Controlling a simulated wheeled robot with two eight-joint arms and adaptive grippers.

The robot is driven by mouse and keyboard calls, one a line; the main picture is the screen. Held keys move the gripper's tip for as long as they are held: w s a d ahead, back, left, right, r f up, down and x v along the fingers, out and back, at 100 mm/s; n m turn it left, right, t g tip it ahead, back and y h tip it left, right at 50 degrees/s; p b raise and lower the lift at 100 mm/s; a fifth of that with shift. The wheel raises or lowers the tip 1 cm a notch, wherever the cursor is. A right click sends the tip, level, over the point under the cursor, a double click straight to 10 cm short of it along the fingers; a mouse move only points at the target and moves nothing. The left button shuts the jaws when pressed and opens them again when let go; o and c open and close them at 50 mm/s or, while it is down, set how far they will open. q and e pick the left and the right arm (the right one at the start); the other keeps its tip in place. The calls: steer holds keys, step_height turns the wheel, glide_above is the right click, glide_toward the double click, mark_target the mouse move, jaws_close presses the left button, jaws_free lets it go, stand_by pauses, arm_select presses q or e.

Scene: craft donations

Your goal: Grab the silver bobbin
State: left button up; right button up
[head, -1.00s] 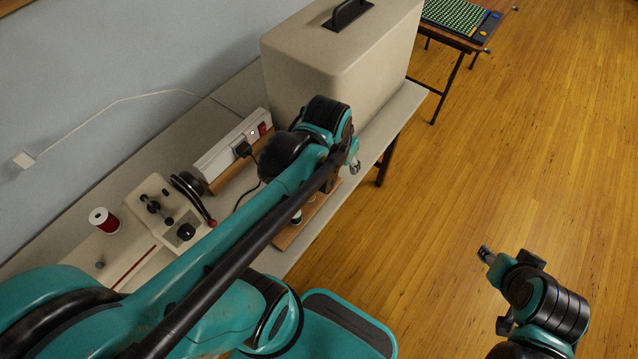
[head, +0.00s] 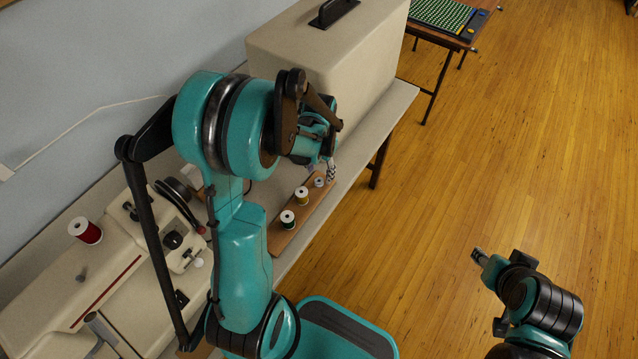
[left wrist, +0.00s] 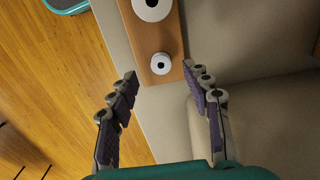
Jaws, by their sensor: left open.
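A small silver bobbin (head: 319,182) stands upright at the far end of a wooden strip (head: 280,238) on the table. In the left wrist view the silver bobbin (left wrist: 161,63) shows from above, with a pale top and a dark centre hole. My left gripper (head: 329,168) is at that end of the strip, close by the bobbin. In the left wrist view the left gripper (left wrist: 160,73) is open and empty, its fingertips to either side of the bobbin. My right gripper (head: 479,255) is over the floor at right, too small to tell its jaws.
A large beige case (head: 330,55) stands behind. A sewing machine (head: 110,275) with a red spool (head: 86,231) is at left. Open floor lies right.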

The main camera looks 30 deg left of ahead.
mark_target(319, 178)
arm_select(q)
step_height(319, 178, down, 4)
steer(key=shift+a+b, duration=0.1)
steer(key=shift+b, duration=0.75)
steer(key=shift+r, duration=0.1)
steer(key=c, duration=0.8)
steer(key=shift+o, duration=0.2)
